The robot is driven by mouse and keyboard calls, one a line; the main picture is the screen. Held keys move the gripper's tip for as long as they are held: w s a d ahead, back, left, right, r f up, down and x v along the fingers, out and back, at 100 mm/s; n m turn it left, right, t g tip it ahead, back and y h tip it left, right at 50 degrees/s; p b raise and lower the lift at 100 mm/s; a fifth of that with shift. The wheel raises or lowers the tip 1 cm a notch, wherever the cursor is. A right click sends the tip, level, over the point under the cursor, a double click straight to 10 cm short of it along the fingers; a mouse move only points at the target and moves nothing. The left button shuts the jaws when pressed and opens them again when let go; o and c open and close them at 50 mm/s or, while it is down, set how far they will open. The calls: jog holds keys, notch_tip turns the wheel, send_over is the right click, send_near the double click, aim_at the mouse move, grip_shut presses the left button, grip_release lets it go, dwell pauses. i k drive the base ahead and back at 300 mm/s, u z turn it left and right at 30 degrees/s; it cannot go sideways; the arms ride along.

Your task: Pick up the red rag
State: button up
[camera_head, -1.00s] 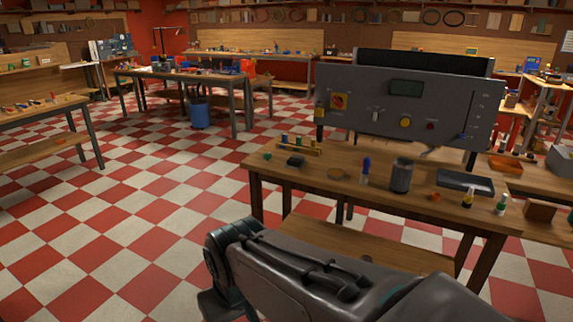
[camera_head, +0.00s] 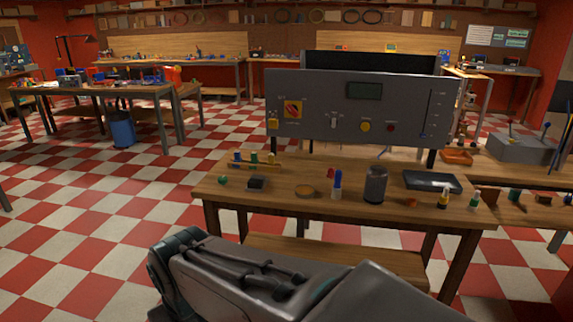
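I cannot make out a red rag in the head view. My grey arm crosses the bottom of the picture, in front of the near workbench (camera_head: 290,205). My gripper is not in view, so I cannot tell whether it is open or shut.
The bench holds a grey control panel (camera_head: 347,107), a dark cylinder (camera_head: 375,184), a dark tray (camera_head: 432,181), a small bottle (camera_head: 474,200) and small parts. An orange tray (camera_head: 457,156) lies behind right. A blue bin (camera_head: 122,132) stands at left. Checkered floor is open at left.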

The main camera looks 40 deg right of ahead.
aim_at(331, 174)
jog(key=z, duration=0.6)
jog(key=i, duration=1.55)
jog(key=z, duration=1.45)
jog(key=i, duration=0.7)
jog(key=z, duration=0.6)
